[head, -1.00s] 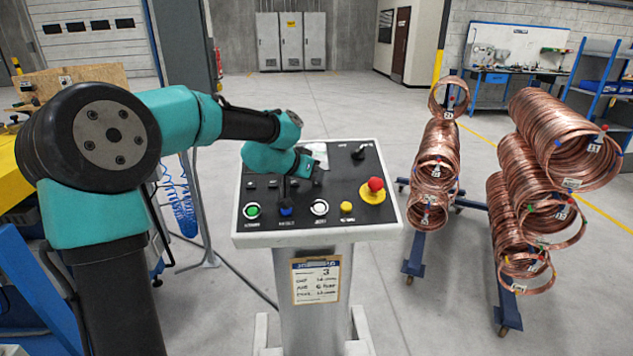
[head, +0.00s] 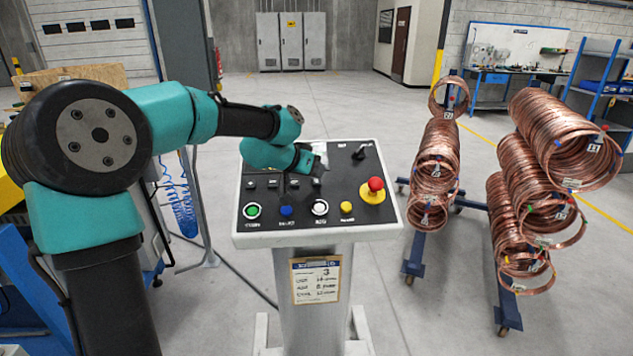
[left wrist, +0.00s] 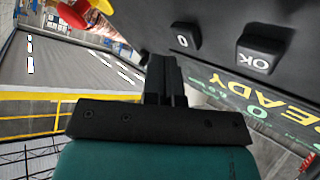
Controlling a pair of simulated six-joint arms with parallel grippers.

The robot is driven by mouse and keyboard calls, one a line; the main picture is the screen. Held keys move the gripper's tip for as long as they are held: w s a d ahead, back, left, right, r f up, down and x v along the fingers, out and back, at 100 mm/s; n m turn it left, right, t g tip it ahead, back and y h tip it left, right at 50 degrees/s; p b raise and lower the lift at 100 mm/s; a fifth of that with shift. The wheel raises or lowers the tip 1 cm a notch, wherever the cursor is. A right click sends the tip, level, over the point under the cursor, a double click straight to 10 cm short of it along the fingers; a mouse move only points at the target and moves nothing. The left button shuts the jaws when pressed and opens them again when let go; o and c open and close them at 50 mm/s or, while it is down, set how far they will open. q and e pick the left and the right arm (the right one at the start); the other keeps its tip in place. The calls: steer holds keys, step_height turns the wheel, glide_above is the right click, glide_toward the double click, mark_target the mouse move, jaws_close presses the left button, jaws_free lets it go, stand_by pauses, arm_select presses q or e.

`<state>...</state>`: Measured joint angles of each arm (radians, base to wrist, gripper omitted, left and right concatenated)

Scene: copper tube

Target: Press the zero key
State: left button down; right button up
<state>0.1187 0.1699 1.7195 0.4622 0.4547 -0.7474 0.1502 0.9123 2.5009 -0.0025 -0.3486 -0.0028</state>
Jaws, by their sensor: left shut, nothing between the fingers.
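The zero key (left wrist: 181,40) is a small dark key marked 0 in the left wrist view, with the OK key (left wrist: 258,55) to its right. In the head view the zero key looks to be the rightmost (head: 316,182) of the small dark keys on the control panel. My left gripper (left wrist: 165,66) is shut and empty. Its fingertips show just below and left of the zero key in the wrist view, and I see no clear contact. In the head view the gripper (head: 316,166) is over the panel's back half, partly hidden by my arm. My right gripper is not in view.
The panel (head: 368,220) has green, blue, white and yellow buttons along its front. A red emergency stop (head: 376,184) on a yellow base and a black rotary switch (head: 361,153) are at its right. The display (left wrist: 250,92) shows READY. Copper coils (head: 435,165) stand right.

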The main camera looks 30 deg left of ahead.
arm_select(q)
steer(key=shift+s+d+r, duration=0.2)
steer(key=shift+s+r, duration=0.1)
steer(key=shift+r, duration=0.45)
steer(key=shift+s+d+r, duration=0.2)
steer(key=shift+s+r, duration=0.05)
steer(key=shift+r, duration=0.5)
steer(key=shift+s+d+r, duration=0.2)
steer(key=shift+s+r, duration=0.1)
steer(key=shift+r, duration=0.45)
